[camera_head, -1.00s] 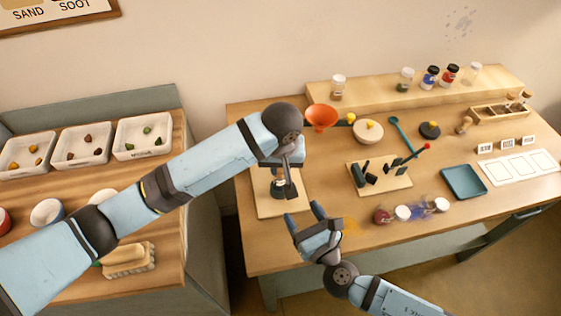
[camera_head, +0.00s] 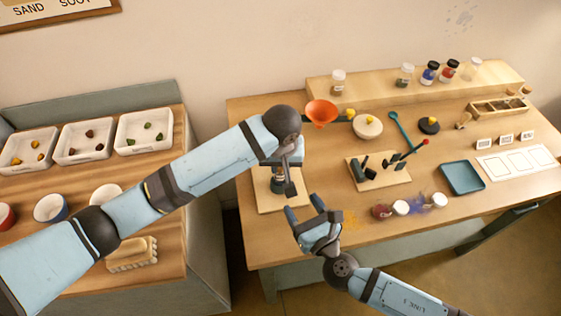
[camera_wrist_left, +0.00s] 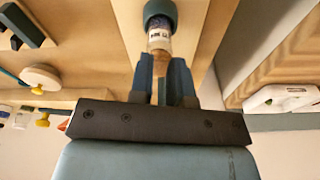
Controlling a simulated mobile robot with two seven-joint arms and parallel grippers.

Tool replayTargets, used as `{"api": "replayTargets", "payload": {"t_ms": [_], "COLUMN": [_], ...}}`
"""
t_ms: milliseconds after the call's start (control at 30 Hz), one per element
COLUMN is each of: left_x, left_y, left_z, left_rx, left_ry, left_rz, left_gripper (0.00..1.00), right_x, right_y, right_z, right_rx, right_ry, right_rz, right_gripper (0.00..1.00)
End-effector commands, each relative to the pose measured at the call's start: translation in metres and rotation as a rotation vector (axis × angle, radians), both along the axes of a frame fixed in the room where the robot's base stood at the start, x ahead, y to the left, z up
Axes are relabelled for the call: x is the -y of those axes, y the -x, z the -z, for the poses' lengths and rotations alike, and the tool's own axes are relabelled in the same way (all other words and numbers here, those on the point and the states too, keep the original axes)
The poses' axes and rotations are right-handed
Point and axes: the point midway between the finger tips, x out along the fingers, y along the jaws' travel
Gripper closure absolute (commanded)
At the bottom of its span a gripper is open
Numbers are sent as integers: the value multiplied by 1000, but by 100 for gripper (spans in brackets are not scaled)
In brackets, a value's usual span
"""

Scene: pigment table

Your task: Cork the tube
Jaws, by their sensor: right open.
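The tube (camera_wrist_left: 158,35) has a printed label and stands in a teal holder (camera_wrist_left: 160,10) in the left wrist view. In the head view, the tube (camera_head: 277,182) stands on a small wooden board (camera_head: 285,205), partly hidden by my left gripper (camera_head: 287,180). In the wrist view, the fingers of my left gripper (camera_wrist_left: 160,85) are close together around a narrow brown cork (camera_wrist_left: 160,90), in line with the tube's mouth. Whether the cork touches the tube is unclear. My right gripper (camera_head: 303,208) is open and empty, just in front of the board.
An orange funnel (camera_head: 321,112) stands behind my left gripper. A tool stand (camera_head: 380,172), teal tray (camera_head: 463,178) and fallen jars (camera_head: 400,207) lie to the right. Several jars line the back shelf (camera_head: 380,84).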

Motion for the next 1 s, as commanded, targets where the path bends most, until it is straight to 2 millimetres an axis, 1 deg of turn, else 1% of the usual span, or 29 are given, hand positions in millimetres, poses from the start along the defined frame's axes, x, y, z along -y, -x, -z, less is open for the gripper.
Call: {"api": "replayTargets", "payload": {"t_ms": [33,100,400,467,533,667,1000], "left_x": [0,0,1,1,1,1,1], "left_y": [1,2,6,7,8,8,8], "left_z": [-12,-21,-51,-55,-57,-54,-54], "left_rx": [0,-1,-2,-2,-2,-1,0], "left_ry": [1,0,0,0,0,0,0], "left_rz": [0,0,0,0,-1,0,0], "left_gripper": [83,83,83,83,83,83,83], "right_x": [0,0,0,0,0,0,0], "right_y": [0,0,0,0,0,0,0], "right_z": [-15,-26,-72,-78,-81,-79,-79], "right_rx": [0,0,0,0,0,0,0], "right_ry": [0,0,0,0,0,0,0], "right_rz": [0,0,0,0,0,0,0], "right_gripper": [36,36,36,36,36,36,36]}}
